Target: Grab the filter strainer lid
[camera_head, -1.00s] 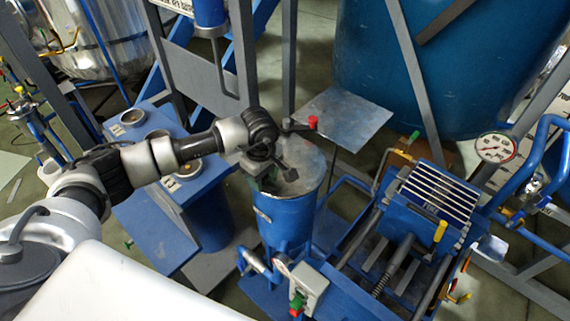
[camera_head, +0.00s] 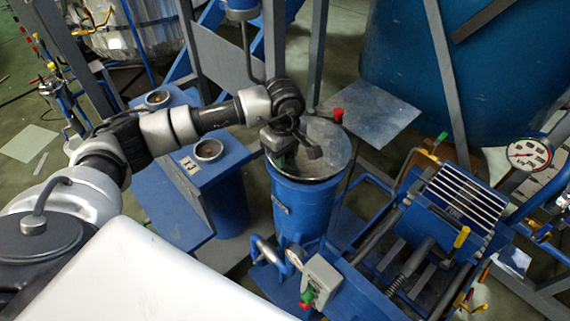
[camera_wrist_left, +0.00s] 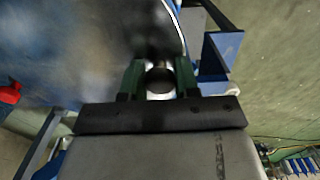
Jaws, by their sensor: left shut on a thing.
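The filter strainer lid (camera_head: 328,140) is a round grey metal disc at the top of the upright blue filter cylinder (camera_head: 302,205) in the head view. My left gripper (camera_head: 283,150) is over the lid's left part, with dark parts hiding some of the disc. In the left wrist view, the green fingers of my left gripper (camera_wrist_left: 160,78) close on a small round knob between them. The dark lid surface (camera_wrist_left: 80,45) fills the upper left there. I cannot tell whether the lid is raised off the rim. My right gripper is not in view.
A red knob (camera_head: 338,114) stands close behind the lid. A flat grey plate (camera_head: 375,115) and a big blue tank (camera_head: 450,65) are behind. A blue frame with slats (camera_head: 465,195) and a gauge (camera_head: 528,154) are at the right. A blue stand with round openings (camera_head: 208,150) is at the left.

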